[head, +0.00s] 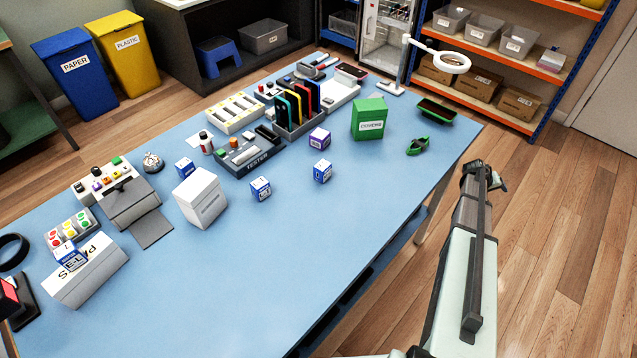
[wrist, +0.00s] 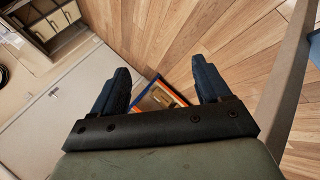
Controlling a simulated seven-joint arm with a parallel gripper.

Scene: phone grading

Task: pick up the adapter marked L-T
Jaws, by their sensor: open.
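Several small blue-and-white boxes that look like the adapters stand on the blue table (head: 330,225). One adapter (head: 261,189) is near the middle, another (head: 323,171) to its right, and a third (head: 185,168) behind the white box. A purple-and-white box (head: 319,138) stands farther back. Their markings are too small to read surely, so I cannot tell which is L-T. My gripper (wrist: 160,68) is open and empty, over the floor beyond the table's right edge, away from the adapters.
A white box (head: 200,197), a grey tester tray (head: 248,158), a rack of phones (head: 298,117) and a green COVERS box (head: 368,118) stand on the table. A white ring lamp (head: 452,62) rises at the back right. The table's front middle is clear.

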